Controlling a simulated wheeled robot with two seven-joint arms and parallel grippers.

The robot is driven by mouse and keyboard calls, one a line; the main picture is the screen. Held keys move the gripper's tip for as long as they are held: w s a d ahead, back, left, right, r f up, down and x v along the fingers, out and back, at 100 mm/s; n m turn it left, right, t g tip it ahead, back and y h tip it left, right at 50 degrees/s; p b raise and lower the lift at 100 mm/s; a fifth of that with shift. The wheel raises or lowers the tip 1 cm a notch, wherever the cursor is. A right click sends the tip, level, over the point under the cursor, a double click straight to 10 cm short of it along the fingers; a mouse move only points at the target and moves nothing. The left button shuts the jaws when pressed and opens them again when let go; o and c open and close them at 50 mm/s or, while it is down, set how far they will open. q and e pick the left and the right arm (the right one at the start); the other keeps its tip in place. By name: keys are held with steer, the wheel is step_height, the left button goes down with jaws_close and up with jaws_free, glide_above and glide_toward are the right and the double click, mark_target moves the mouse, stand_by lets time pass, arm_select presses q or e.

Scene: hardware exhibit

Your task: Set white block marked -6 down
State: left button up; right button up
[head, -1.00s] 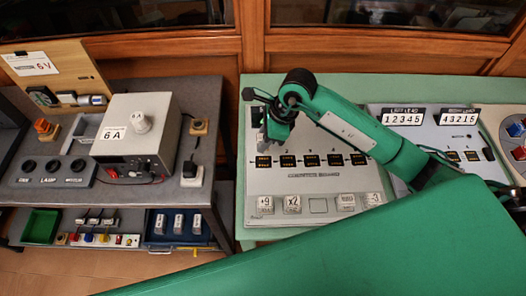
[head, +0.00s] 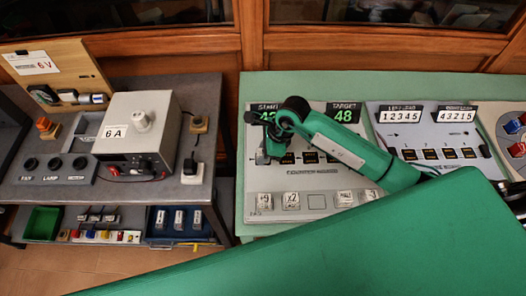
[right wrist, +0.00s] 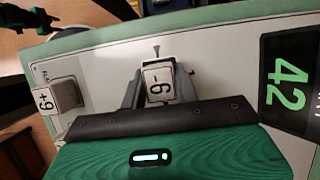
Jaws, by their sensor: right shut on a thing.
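The white block marked -6 (right wrist: 158,84) shows in the right wrist view, between the two grey fingers of my right gripper (right wrist: 160,92). The gripper is shut on it. The block is over the pale face of the operations board (right wrist: 215,60), at its slot row; I cannot tell whether it is seated or just above. In the head view my right gripper (head: 268,150) is over the left end of the slot row, and the arm hides the block and leftmost slot.
A +9 block (head: 264,202) and an x2 block (head: 291,200) sit in the board's front row, with an empty square (head: 317,201) beside them. The target display (head: 344,113) reads 48. The start display (right wrist: 287,82) reads 42. A second panel (head: 425,125) stands to the right.

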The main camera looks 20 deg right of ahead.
steer(key=o, duration=1)
steer(key=shift+c, duration=0.2)
steer(key=shift+r+p, duration=0.15)
steer(key=shift+p, duration=0.15)
steer(key=shift+d+r, duration=0.15)
steer(key=shift+r, duration=0.15)
steer(key=b+v, duration=0.2)
steer(key=v, duration=0.9)
steer(key=shift+s+d, duration=0.1)
steer(key=shift+s, duration=0.05)
